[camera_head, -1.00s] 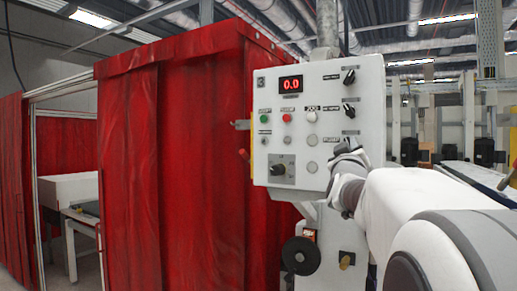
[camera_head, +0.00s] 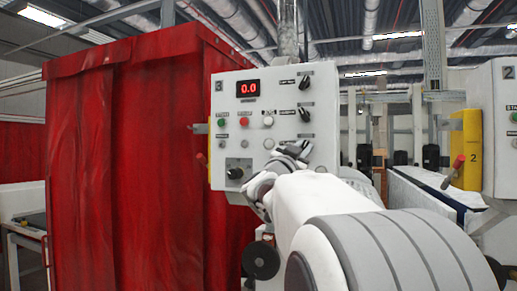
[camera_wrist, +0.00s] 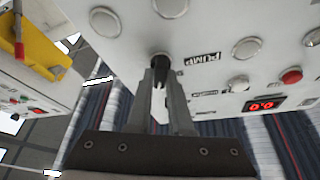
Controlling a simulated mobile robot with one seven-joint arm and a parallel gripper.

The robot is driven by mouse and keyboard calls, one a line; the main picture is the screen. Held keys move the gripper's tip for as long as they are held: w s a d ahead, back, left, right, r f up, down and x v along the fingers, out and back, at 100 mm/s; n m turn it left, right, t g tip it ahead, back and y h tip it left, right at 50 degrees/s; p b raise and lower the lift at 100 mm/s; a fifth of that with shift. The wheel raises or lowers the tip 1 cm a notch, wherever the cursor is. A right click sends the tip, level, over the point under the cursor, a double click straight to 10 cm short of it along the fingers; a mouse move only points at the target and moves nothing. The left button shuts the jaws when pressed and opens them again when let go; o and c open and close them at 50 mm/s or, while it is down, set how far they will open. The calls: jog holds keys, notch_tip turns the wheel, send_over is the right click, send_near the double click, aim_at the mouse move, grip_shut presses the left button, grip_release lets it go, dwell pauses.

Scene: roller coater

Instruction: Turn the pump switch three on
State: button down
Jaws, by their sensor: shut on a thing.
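The control panel (camera_head: 290,90) marked 3 is a white box with a red 0.0 display. In the wrist view, the black pump switch (camera_wrist: 160,62) sits on the white panel beside the PUMP label (camera_wrist: 202,58). My gripper (camera_wrist: 161,75) has its two fingers closed around this knob, one on each side. In the head view my gripper (camera_head: 298,147) reaches the panel's lower right area and hides the switch. The knob's exact angle is hard to tell between the fingers.
A red curtain (camera_head: 120,150) stands left.

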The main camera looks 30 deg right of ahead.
jog(key=shift+r+m+g, duration=0.1)
jog(key=shift+m+g, duration=0.3)
jog(key=shift+m, duration=0.8)
jog(key=c, duration=0.8)
grip_release()
jog(key=shift+a, duration=0.1)
jog(key=b+v, duration=0.4)
jog(key=v, duration=1.3)
jog(key=shift+s+a, duration=0.15)
